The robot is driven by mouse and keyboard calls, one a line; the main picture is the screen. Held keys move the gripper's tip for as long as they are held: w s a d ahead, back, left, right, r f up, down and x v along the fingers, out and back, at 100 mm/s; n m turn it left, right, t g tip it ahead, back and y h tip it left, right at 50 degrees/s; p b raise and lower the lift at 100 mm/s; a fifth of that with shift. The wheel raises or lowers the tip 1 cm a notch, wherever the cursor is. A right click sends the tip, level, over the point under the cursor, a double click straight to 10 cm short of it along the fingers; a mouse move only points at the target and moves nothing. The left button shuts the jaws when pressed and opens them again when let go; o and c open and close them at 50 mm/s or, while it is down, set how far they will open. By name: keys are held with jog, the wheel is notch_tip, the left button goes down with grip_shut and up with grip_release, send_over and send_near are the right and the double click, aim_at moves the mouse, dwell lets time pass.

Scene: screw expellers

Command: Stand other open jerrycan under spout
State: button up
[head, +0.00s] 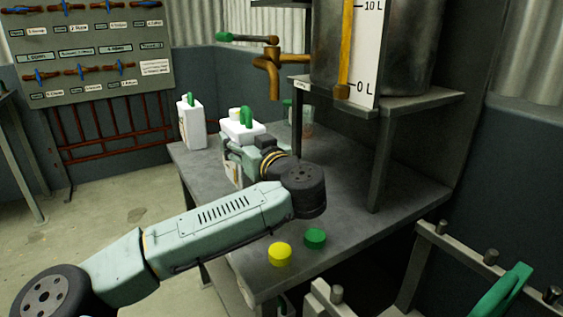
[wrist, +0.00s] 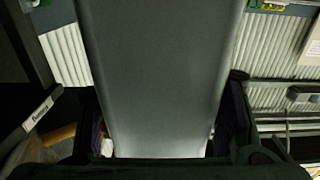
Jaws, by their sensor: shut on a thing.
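A white jerrycan (head: 240,129) with a green part on top stands near the bench's far edge, left of and below the brass spout (head: 268,64). My gripper (head: 232,150) is shut on this jerrycan from the near side, and my wrist hides much of its body. In the wrist view the jerrycan (wrist: 160,75) is a broad grey face between my two fingers. Another white jerrycan (head: 190,124) with a green top stands at the bench's far left corner. I cannot tell whether the held jerrycan touches the bench. The spout's handle has a green grip (head: 224,37).
A yellow cap (head: 280,254) and a green cap (head: 315,238) lie on the near part of the bench (head: 350,222). A metal tank (head: 415,45) with a level scale stands on a raised shelf (head: 425,106), whose legs stand on the bench. A rack with pegs is at the lower right.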

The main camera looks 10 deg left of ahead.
jog(key=w+d+f+p, duration=0.1)
jog(key=d+f, duration=0.3)
jog(key=d, duration=0.4)
jog(key=shift+w, duration=0.2)
jog(key=shift+f, duration=0.25)
jog(key=o, duration=1.7)
jog(key=shift+r, duration=0.15)
